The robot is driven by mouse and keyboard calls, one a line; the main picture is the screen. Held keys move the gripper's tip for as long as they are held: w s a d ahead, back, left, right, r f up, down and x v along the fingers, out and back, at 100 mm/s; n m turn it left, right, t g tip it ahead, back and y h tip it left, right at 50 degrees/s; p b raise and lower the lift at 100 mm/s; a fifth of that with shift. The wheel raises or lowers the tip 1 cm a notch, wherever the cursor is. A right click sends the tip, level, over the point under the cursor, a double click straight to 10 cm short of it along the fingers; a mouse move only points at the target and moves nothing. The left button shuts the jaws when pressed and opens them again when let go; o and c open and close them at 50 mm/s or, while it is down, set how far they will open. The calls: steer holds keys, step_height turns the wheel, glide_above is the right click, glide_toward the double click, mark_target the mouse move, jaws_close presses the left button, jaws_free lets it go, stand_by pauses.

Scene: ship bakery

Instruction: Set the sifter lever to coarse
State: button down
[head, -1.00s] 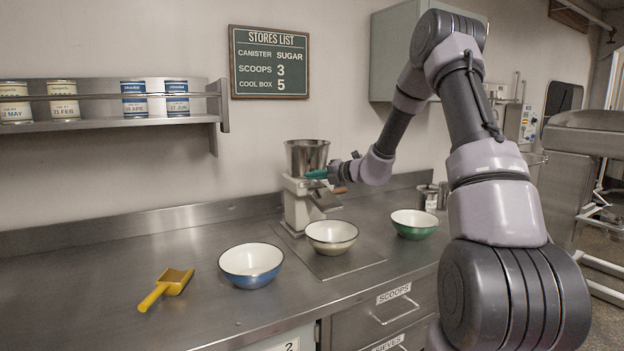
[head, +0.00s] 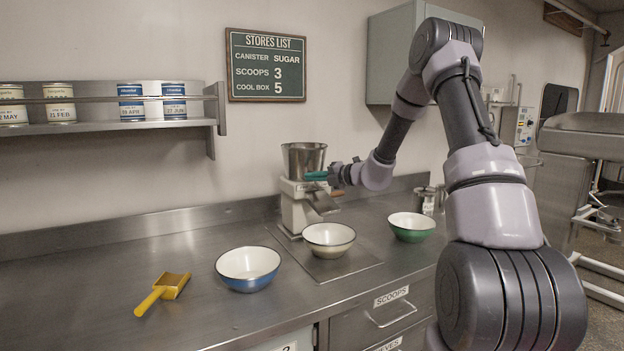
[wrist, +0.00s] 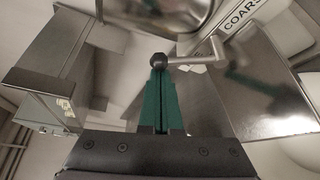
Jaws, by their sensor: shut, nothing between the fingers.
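The sifter (head: 294,207) stands on the counter against the wall, with a pale body, a steel hopper on top and a steel chute. In the wrist view its lever (wrist: 199,57) is a bent metal rod ending in a dark ball knob (wrist: 157,61). A label reading "COARS", cut off by the frame (wrist: 240,14), is beside the bent end of the lever. My gripper (head: 316,176) is at the sifter just below the hopper. Its green fingers (wrist: 158,78) are shut and empty, tips right at the knob; I cannot tell if they touch. The lever is not distinguishable in the head view.
A cream bowl (head: 329,252) sits under the chute, between a blue bowl (head: 248,284) and a green bowl (head: 412,238). A yellow scoop (head: 163,293) lies at left. A shelf of tins (head: 110,126) and a stores list board (head: 266,101) are on the wall.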

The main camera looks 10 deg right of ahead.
steer(key=w+d+m+t+y, duration=0.2)
steer(key=d+m+t, duration=0.3)
steer(key=m, duration=0.7)
steer(key=shift+d+r+m+t, duration=0.3)
steer(key=shift+d+r, duration=0.15)
steer(key=shift+d, duration=0.5)
steer(key=shift+w, duration=0.15)
